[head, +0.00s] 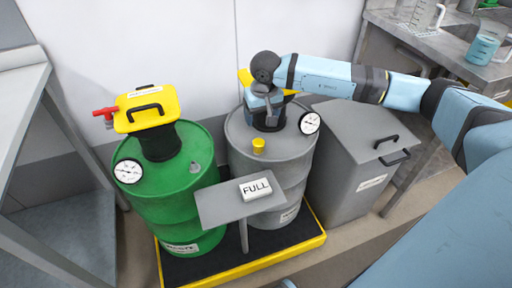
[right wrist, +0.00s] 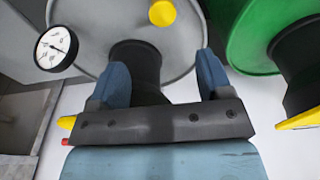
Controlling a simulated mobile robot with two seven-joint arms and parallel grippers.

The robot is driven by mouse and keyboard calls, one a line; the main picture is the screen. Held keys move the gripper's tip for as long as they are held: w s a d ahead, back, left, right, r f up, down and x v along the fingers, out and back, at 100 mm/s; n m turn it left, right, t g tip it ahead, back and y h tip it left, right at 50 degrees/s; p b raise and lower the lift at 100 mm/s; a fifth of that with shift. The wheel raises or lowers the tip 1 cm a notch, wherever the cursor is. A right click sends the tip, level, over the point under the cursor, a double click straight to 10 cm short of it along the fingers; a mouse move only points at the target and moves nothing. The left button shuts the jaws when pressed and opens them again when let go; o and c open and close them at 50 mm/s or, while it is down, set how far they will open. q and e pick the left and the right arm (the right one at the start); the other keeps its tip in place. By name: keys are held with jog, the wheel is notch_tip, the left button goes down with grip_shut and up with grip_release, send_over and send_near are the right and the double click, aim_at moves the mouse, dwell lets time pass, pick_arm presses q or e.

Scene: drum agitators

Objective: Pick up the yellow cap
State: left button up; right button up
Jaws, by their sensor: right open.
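The small yellow cap (head: 258,145) sits on top of the grey drum (head: 287,178), near its front edge. My left gripper is not in view.
A round gauge (head: 309,123) is on the grey drum right of the gripper. A green drum (head: 180,190) with a yellow-topped agitator (head: 146,108) stands left. A small grey stand (head: 218,207) bears a FULL sign (head: 255,189) in front. A grey bin (head: 350,170) stands right.

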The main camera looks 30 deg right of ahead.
aim_at(259, 142)
jog(key=f, duration=0.3)
jog(key=f+b, duration=0.1)
jog(key=f, duration=0.2)
jog(key=w+f, duration=0.1)
jog(key=f, duration=0.2)
jog(key=shift+b, duration=0.3)
notch_tip(259, 142, down, 4)
jog(key=shift+w+a+r+b, duration=0.1)
jog(key=shift+r+b, duration=0.1)
jog(key=shift+b, duration=0.4)
jog(key=shift+w+f, duration=0.1)
jog(key=shift+f, duration=0.3)
jog(key=c, duration=0.9)
jog(key=shift+c, duration=0.5)
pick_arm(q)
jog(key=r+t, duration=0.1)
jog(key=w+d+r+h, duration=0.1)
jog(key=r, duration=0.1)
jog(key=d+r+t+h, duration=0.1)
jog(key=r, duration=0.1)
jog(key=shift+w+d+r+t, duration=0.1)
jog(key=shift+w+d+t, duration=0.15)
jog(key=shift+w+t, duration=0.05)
pick_arm(e)
jog(key=shift+r, duration=0.15)
